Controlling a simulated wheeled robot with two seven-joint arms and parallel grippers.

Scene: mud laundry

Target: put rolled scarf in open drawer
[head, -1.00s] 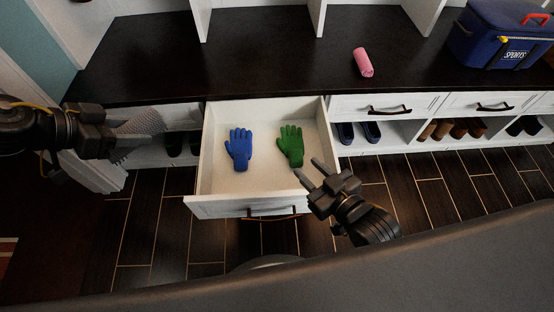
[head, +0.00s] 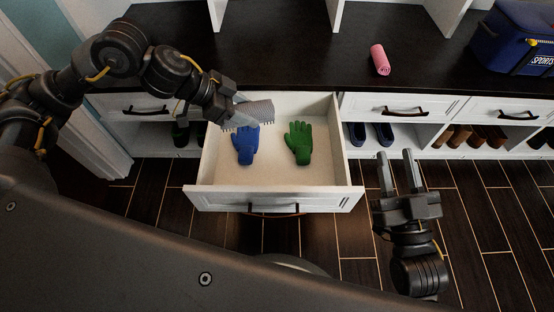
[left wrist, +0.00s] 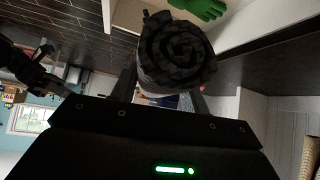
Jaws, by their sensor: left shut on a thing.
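The rolled scarf (head: 252,113) is grey with fringed ends. My left gripper (head: 232,108) is shut on it and holds it over the left part of the open drawer (head: 215,172), near the blue glove. In the left wrist view the scarf (left wrist: 177,50) shows end-on as a dark spiral between the fingers. The drawer is white and pulled out, with a blue glove (head: 246,146) and a green glove (head: 299,143) lying in it. The scarf hides the blue glove's fingertips. My right gripper (head: 398,165) is open and empty, to the right of the drawer.
A pink roll (head: 380,60) lies on the dark bench top (head: 290,55). A blue sports bag (head: 512,42) stands at the right. Shut drawers (head: 398,107) and shoe cubbies are right of the open drawer. The drawer's middle front is bare.

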